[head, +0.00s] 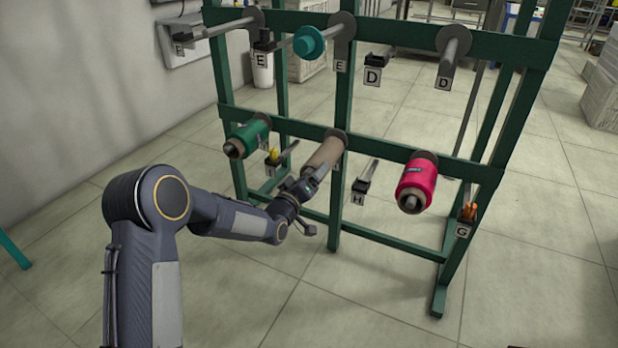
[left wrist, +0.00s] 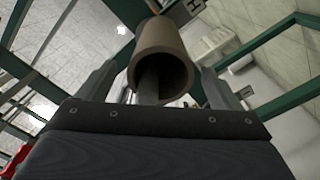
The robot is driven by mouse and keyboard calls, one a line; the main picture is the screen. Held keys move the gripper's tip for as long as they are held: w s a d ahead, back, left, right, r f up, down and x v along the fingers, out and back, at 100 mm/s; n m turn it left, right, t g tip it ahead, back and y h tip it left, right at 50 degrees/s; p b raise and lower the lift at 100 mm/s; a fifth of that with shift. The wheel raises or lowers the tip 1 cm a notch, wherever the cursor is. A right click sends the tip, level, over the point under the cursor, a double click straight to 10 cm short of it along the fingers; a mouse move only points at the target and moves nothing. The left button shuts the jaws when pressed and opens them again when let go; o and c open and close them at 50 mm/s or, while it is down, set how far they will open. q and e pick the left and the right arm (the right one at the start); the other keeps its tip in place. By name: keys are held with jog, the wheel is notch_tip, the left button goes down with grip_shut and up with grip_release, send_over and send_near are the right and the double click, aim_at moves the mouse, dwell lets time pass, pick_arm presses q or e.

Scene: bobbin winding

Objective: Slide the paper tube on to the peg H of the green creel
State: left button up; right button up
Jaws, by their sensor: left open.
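The brown paper tube (head: 325,153) is around a peg in the middle of the lower rail of the green creel (head: 345,95), its far end close to the round flange. In the left wrist view the tube (left wrist: 165,48) shows its open near end, with the dark peg (left wrist: 150,82) inside it. An H tag (left wrist: 194,6) shows just beyond the tube. My left gripper (head: 308,182) is open at the tube's near end, one finger to each side in the wrist view, with gaps between fingers and tube. My right gripper is not in view.
A green bobbin (head: 247,138) sits left of the tube and a red bobbin (head: 416,183) right of it. A black bracket with an H label (head: 359,190) sticks out just right of the tube. The floor in front is clear.

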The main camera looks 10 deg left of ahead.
pick_arm(q)
jog(key=p+v, duration=0.2)
jog(key=v, duration=0.6)
